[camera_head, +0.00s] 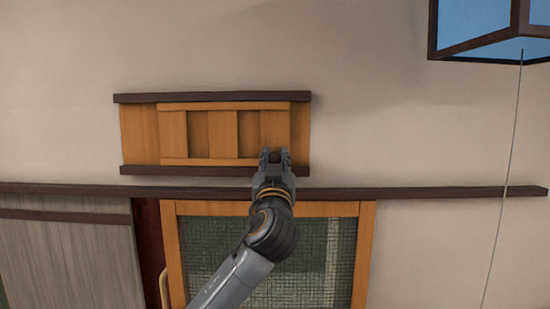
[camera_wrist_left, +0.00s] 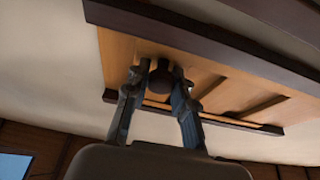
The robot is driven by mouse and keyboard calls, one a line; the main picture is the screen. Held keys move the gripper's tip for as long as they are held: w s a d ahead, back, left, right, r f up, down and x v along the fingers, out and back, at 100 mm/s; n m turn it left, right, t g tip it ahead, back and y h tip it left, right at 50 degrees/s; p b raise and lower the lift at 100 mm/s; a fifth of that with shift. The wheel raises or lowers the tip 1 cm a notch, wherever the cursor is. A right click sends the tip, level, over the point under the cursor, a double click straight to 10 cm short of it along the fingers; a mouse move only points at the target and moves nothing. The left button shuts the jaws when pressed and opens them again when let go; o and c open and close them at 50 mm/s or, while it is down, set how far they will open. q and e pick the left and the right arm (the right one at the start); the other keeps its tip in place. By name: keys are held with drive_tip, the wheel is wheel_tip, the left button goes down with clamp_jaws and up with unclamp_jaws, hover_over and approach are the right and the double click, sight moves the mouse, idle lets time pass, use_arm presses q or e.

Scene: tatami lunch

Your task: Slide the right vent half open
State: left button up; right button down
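The vent is a low wooden panel with upright slats (camera_head: 224,133) on the wall, set between a dark upper rail (camera_head: 212,97) and a dark lower rail (camera_head: 150,170). Narrow darker gaps show between the slats. A dark round knob (camera_wrist_left: 161,82) sits on the panel, at its right end in the head view. My left gripper (camera_head: 275,156) reaches up to this knob from below. In the left wrist view its fingers (camera_wrist_left: 162,80) lie on both sides of the knob and seem to touch it. My right gripper is in neither view.
Below the vent runs a long dark beam (camera_head: 430,193). Under it are a wood-framed mesh door (camera_head: 366,250) and a grey panel (camera_head: 70,265). A blue-paned hanging lamp (camera_head: 480,28) with a cord is at the upper right. The wall beside the vent is bare.

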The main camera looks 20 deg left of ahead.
use_arm(q)
clamp_jaws()
drive_tip(key=shift+a+f, duration=0.1)
drive_tip(key=shift+a, duration=0.2)
drive_tip(key=a, duration=0.1)
drive_tip(key=s+a+b, duration=0.1)
drive_tip(key=shift+a+b, duration=0.3)
drive_tip(key=o, duration=0.8)
unclamp_jaws()
drive_tip(key=shift+w+d, duration=0.1)
drive_tip(key=shift+d, duration=0.1)
approach(262, 149)
drive_tip(key=v, duration=0.5)
drive_tip(key=shift+s+d+f, duration=0.1)
drive_tip(key=shift+s+f, duration=0.1)
drive_tip(key=shift+s, duration=0.05)
drive_tip(key=shift+f, duration=0.1)
